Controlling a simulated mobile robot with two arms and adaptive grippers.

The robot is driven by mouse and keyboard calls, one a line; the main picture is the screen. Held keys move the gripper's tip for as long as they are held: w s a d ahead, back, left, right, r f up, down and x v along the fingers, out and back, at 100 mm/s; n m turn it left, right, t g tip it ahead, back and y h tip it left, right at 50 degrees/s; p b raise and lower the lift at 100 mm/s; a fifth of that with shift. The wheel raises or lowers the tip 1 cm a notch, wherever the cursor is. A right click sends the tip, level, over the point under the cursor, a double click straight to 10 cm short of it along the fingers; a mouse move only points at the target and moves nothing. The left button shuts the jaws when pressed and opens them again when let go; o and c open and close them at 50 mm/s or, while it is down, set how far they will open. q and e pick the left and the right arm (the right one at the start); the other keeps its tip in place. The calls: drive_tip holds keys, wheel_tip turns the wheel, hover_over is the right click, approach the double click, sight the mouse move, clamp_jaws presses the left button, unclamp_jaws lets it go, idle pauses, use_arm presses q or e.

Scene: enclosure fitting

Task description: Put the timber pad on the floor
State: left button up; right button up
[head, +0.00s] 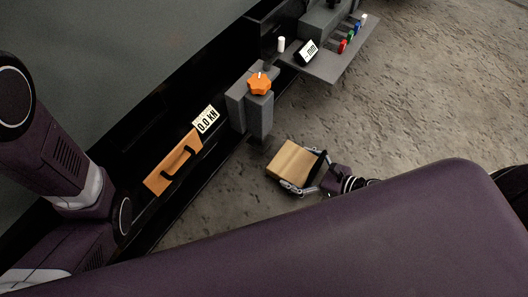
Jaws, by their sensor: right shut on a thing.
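The timber pad (294,162) is a light brown wooden block in the middle of the head view. My right gripper (308,174) is shut on it, with its fingers along the pad's right and lower sides. The pad shows against the rough grey-brown floor (420,110). I cannot tell from this view whether it touches the floor or hangs above it. My left arm comes in at the left edge, and its gripper is not in view.
A grey fixture with an orange knob (260,84) stands just above the pad. A grey shelf (328,65) holds small coloured items. Floor to the right is clear.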

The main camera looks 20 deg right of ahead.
sight(279, 154)
drive_tip(key=w+a, duration=0.2)
drive_tip(key=w+a+b, duration=0.1)
drive_tip(key=w, duration=0.2)
drive_tip(key=w+a+b, duration=0.1)
drive_tip(key=w+a, duration=0.1)
drive_tip(key=shift+w+a+r, duration=0.15)
drive_tip(key=shift+a+r, duration=0.15)
drive_tip(key=shift+r, duration=0.05)
drive_tip(key=b+x, duration=0.2)
drive_tip(key=x, duration=0.1)
drive_tip(key=shift+w+a+r, duration=0.25)
drive_tip(key=shift+w+r, duration=0.05)
drive_tip(key=shift+w, duration=0.05)
drive_tip(key=shift+s+f+b, duration=0.1)
drive_tip(key=shift+f+b, duration=0.15)
drive_tip(key=shift+b, duration=0.05)
drive_tip(key=shift+f, duration=0.1)
drive_tip(key=shift+f, duration=0.1)
drive_tip(key=o, duration=1.4)
drive_tip(key=shift+f, duration=0.1)
drive_tip(key=shift+o, duration=0.2)
